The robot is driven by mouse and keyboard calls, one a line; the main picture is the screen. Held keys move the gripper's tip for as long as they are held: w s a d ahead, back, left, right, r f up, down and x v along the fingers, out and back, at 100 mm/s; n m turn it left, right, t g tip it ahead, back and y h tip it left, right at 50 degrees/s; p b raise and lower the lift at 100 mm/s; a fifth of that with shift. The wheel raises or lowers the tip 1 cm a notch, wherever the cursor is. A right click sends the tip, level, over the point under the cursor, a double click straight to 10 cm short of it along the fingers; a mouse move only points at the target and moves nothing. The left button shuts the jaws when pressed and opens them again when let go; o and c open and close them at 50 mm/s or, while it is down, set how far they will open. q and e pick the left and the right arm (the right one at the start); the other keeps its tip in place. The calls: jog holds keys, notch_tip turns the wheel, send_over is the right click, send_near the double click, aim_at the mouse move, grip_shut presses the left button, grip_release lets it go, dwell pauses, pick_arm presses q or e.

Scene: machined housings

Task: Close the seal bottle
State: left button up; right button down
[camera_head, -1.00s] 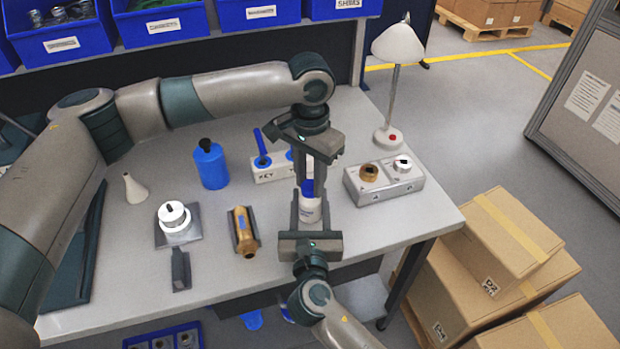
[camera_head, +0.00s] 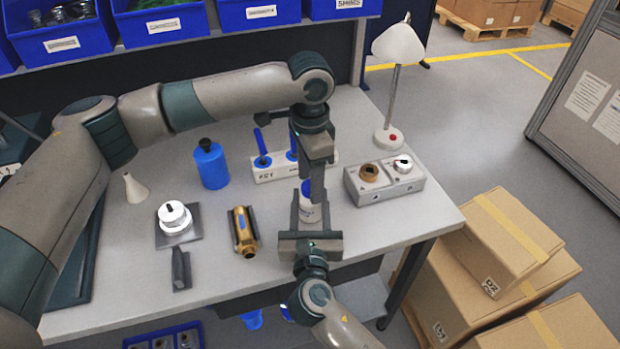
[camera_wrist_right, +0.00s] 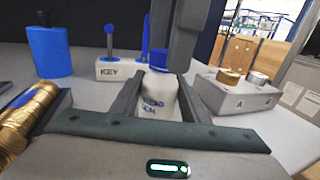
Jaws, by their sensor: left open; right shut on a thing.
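The seal bottle (camera_head: 309,209) is a small white bottle with blue lettering, upright at the table's front right. Its blue cap (camera_wrist_right: 158,56) sits on top in the right wrist view; how tight it is cannot be told. My right gripper (camera_wrist_right: 155,103) is shut on the white bottle body (camera_wrist_right: 158,98) from the front, one finger on each side. My left gripper (camera_head: 314,190) points down at the cap from above. It is open, but its fingers overlap in the head view and partly hide the cap. In the right wrist view it comes down just behind the cap.
A white KEY block (camera_head: 266,173) with blue pegs stands behind the bottle. A grey block (camera_head: 384,184) with two round fittings is at right. A lamp (camera_head: 389,134) is behind right.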

pick_arm(q)
notch_tip(320, 180, up, 12)
dwell(0.6)
jog(key=shift+f, duration=0.1)
pick_arm(e)
jog(key=c, duration=0.9)
grip_release()
jog(key=shift+c, duration=0.2)
jog(key=shift+s, duration=0.1)
pick_arm(q)
notch_tip(320, 180, down, 3)
jog(key=b, duration=0.2)
jog(key=shift+b, duration=0.4)
pick_arm(e)
jog(key=s, duration=1.7)
jog(key=shift+s, duration=0.15)
